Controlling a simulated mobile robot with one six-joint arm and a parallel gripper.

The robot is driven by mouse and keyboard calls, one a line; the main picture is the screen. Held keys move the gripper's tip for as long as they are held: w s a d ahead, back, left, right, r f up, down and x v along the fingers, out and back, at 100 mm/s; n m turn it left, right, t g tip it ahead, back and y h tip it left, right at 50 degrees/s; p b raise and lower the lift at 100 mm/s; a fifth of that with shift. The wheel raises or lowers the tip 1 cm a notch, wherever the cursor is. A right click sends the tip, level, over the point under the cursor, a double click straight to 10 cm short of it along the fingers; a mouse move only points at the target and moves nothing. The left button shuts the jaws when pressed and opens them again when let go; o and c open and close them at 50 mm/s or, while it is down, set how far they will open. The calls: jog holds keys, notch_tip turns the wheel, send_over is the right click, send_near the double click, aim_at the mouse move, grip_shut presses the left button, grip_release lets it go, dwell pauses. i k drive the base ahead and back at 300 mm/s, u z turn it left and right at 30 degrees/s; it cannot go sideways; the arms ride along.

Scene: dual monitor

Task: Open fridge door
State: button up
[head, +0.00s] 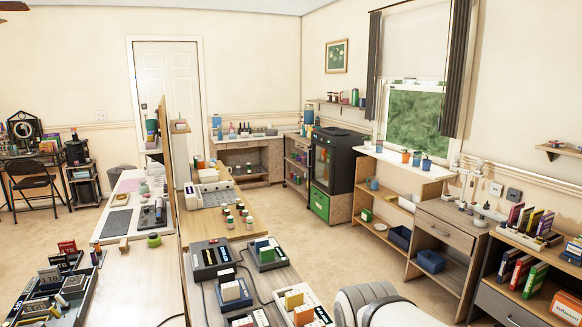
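A dark, boxy appliance with a glass-fronted door (323,162) stands against the right wall, in the middle distance. It may be the fridge, but I cannot tell for sure; no other fridge shows clearly. Its door looks shut. A green panel (319,202) sits below the glass, on a light wooden base. White rounded parts of my own arm show at the bottom edge, far in front of the appliance. My gripper is not in view.
A long table (148,285) with card holders and small devices runs along the left of centre. Low shelves (400,200) and a drawer cabinet (443,233) line the right wall. Bare carpet (345,250) lies between them, leading to the appliance.

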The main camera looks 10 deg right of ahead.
aim_at(330, 190)
jog(key=z, duration=1.4)
jog(key=i, duration=3.15)
jog(key=u, duration=1.65)
jog(key=i, duration=2.1)
jog(key=u, duration=0.05)
